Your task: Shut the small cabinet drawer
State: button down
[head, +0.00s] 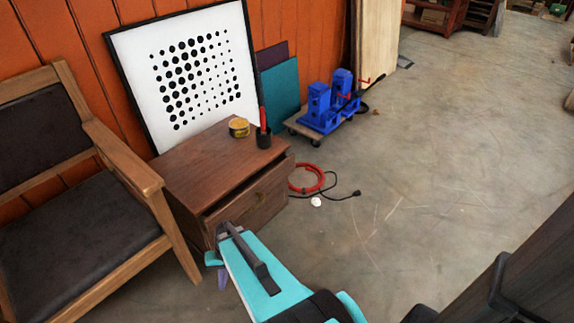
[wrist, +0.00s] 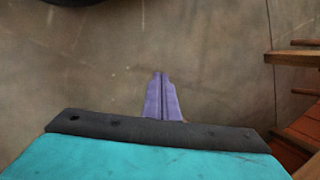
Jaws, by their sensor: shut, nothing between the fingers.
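The small brown wooden cabinet (head: 190,168) stands against the orange wall. Its drawer (head: 272,190) is partly pulled out, with a dark gap showing between its front and the cabinet top. A small handle is on the drawer front. My gripper (head: 222,278) is in front of the drawer's left end and lower down, partly hidden by my turquoise arm. In the wrist view its purple fingers (wrist: 161,98) are together, with nothing between them, over bare floor. Whether the arm touches the drawer's lower left corner cannot be told.
A wooden armchair (head: 75,260) stands close left of the cabinet. A yellow tin (head: 239,127) and a dark cup (head: 263,139) are on the cabinet top. A red cable coil (head: 308,178) and blue presses (head: 328,105) are to the right. The concrete floor there is mostly clear.

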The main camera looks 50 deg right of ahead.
jog(key=w+d+r+m+t, duration=0.2)
jog(key=d+r, duration=0.2)
jog(key=d, duration=0.5)
jog(key=w+d+r+m+t, duration=0.15)
jog(key=d+r, duration=0.25)
jog(key=d, duration=0.4)
jog(key=w+d+r+m+t, duration=0.2)
jog(key=d+r+m+t, duration=0.15)
jog(key=d, duration=0.55)
jog(key=s+d+r+m+t+h, duration=0.1)
jog(key=s+d+r, duration=0.2)
jog(key=d, duration=0.4)
jog(key=s+d+r+m+t+h+p, duration=0.1)
jog(key=s+d+r+m+h, duration=0.1)
jog(key=d+r, duration=0.4)
jog(key=s+d+r+m+h, duration=0.1)
jog(key=s+d+r, duration=0.3)
jog(key=d, duration=0.5)
jog(key=shift+s+d+r+m+t, duration=0.2)
jog(key=shift+s+d+m+t, duration=0.1)
jog(key=shift+s+t, duration=0.1)
jog(key=shift+w+f, duration=0.1)
jog(key=b, duration=0.1)
send_near(281, 167)
notch_tip(281, 167, down, 4)
jog(key=shift+w+a+r, duration=0.1)
jog(key=shift+w, duration=0.9)
jog(key=shift+w+a+r, duration=0.1)
jog(key=shift+w+r, duration=0.05)
jog(key=shift+w, duration=0.85)
